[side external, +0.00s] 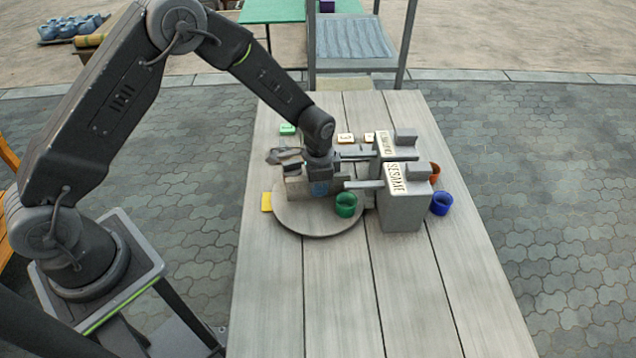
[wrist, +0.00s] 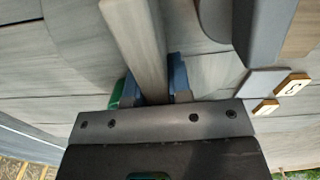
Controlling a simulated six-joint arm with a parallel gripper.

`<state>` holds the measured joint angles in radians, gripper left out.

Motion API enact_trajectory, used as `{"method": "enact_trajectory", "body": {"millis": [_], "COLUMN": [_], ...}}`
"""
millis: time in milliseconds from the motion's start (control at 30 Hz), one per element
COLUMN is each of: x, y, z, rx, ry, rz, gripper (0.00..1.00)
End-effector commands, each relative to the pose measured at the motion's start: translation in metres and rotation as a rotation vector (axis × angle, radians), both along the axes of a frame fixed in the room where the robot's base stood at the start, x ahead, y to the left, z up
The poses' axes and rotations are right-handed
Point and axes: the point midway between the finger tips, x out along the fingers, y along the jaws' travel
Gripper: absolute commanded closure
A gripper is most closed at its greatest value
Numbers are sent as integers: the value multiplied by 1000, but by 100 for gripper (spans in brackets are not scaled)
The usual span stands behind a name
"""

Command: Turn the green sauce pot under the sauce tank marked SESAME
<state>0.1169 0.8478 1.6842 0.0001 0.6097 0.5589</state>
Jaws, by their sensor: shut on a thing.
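The green sauce pot (side external: 346,205) stands upright at the right edge of the round grey turntable (side external: 318,226). In the side view it appears just below the spout end of the tank marked SESAME (side external: 405,210). My gripper (side external: 318,180) is low over the turntable, left of the green pot, shut on the wooden bar (wrist: 135,40) that runs between its fingers in the wrist view. In the wrist view only a sliver of the green pot (wrist: 117,95) shows beside the left finger.
A second tank (side external: 385,146) stands behind the SESAME tank; its label is unreadable. A blue cup (side external: 441,203) and an orange cup (side external: 434,172) stand to the right. The near table is clear.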

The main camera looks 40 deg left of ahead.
Motion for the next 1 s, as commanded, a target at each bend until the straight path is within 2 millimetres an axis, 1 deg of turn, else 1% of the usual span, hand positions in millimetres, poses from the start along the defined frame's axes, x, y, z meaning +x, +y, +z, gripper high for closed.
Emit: {"method": "enact_trajectory", "body": {"millis": [533, 567, 600, 800, 1000], "x": [0, 0, 0, 0, 0], "y": [0, 0, 0, 0, 0], "z": [-1, -1, -1, 0, 0], "rx": [0, 0, 0, 0, 0], "ry": [0, 0, 0, 0, 0], "rz": [13, 13, 13, 13, 13], "gripper": [100, 79, 75, 56, 55]}}
